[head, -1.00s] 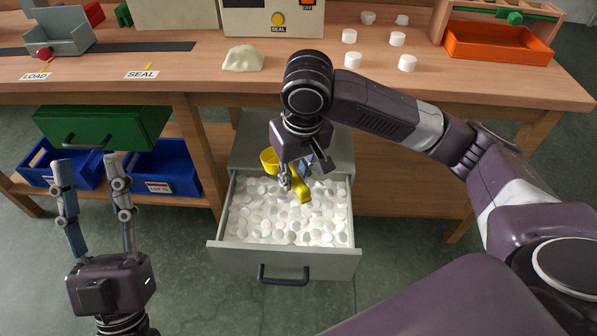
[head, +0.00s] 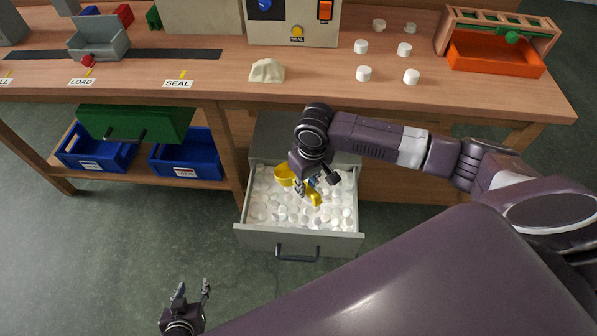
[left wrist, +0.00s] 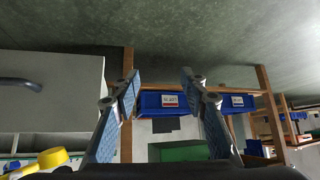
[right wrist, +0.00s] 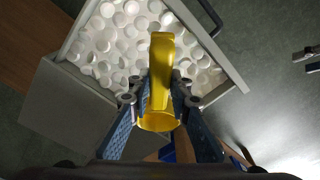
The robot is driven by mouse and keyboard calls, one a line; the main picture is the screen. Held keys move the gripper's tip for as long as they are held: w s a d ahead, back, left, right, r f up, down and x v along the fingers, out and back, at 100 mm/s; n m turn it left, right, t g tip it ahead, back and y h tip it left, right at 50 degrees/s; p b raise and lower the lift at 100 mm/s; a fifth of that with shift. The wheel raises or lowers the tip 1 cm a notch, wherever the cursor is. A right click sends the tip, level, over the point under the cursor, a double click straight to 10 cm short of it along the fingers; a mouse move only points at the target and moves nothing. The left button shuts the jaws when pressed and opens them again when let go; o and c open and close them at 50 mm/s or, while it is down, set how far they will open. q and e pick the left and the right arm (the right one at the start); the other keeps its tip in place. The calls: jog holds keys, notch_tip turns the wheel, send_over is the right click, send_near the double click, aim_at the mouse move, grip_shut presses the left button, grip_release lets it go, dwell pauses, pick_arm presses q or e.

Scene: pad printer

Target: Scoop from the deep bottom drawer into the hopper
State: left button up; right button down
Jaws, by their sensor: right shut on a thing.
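The deep grey bottom drawer (head: 298,240) is pulled out and holds many white round pieces (head: 285,212). My right gripper (head: 305,187) is over the open drawer, shut on a yellow scoop (head: 284,174). The scoop also shows in the right wrist view (right wrist: 159,60), between the fingers (right wrist: 158,90), with the white pieces (right wrist: 110,45) beyond it. Whether it touches them I cannot tell. My left gripper (head: 192,288) is open and empty, in front of the bench. A grey open bin (head: 100,38) stands behind the LOAD label; whether it is the hopper I cannot tell.
The bench top (head: 220,85) carries a cream lump (head: 267,71), several white pieces, an orange tray (head: 490,55) and a machine with an orange switch (head: 325,10). A green drawer (head: 135,122) and blue bins (head: 187,158) are below, left. The floor in front is clear.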

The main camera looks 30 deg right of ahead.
jog(key=shift+s+d+f+p, duration=0.45)
jog(key=shift+s+d+p, duration=0.25)
jog(key=shift+p, duration=0.25)
pick_arm(q)
jog(key=s+a+f+g+p, duration=0.1)
jog(key=s+a+f+g, duration=0.1)
jog(key=s, duration=0.7)
jog(key=s+a+f+g+y+p, duration=0.1)
jog(key=s+a+f+g, duration=0.2)
jog(key=s, duration=0.6)
notch_tip(320, 180, down, 3)
jog(key=shift+s+a+f+g+y, duration=0.15)
jog(key=shift+s+a+g+y, duration=0.2)
jog(key=shift+g, duration=0.65)
pick_arm(e)
jog(key=shift+s+d+f+n, duration=0.4)
jog(key=shift+s+d+f, duration=0.6)
jog(key=shift+d+f, duration=0.2)
pick_arm(q)
jog(key=shift+d, duration=0.15)
